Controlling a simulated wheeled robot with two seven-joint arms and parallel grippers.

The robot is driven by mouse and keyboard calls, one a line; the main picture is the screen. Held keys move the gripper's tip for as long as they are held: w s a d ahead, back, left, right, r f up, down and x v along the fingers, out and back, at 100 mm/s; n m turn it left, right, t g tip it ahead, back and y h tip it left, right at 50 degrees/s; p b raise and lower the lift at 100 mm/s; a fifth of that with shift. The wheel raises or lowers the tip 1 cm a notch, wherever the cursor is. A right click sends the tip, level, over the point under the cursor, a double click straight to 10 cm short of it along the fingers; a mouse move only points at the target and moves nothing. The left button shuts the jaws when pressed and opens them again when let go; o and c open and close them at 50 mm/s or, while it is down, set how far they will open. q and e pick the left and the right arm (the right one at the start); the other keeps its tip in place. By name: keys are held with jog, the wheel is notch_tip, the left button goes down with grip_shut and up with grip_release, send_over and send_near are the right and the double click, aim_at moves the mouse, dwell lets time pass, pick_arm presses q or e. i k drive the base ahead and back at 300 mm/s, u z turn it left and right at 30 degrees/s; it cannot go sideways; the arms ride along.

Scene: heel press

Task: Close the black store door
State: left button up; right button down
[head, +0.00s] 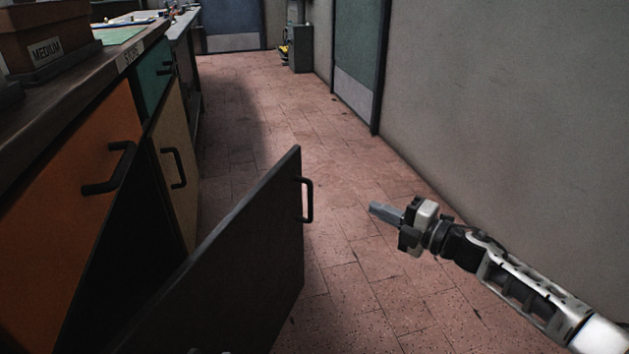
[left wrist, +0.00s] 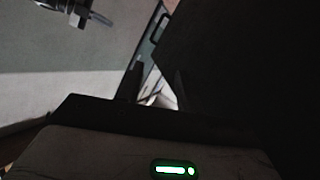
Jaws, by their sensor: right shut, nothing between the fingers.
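The black store door (head: 235,250) stands wide open, swung out from the cabinet front over the tiled floor. Its black bar handle (head: 309,200) is near its free upper edge. In the left wrist view the dark door panel (left wrist: 235,65) fills the right side, with the handle (left wrist: 160,25) near the top. My right gripper (head: 376,209) is shut and empty, right of the handle and apart from it. It also shows at the top left of the left wrist view (left wrist: 103,18). My left gripper (left wrist: 157,85) shows only there, dark, its fingers apart with nothing seen between them.
The cabinet has an orange front (head: 75,205), a tan door (head: 172,165) and a teal front (head: 152,75). A box marked MEDIUM (head: 50,35) sits on the counter. A grey wall (head: 500,110) bounds the right. The tiled floor (head: 270,120) beyond the door is clear.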

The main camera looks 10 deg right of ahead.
aim_at(235, 292)
jog(key=k, duration=1.8)
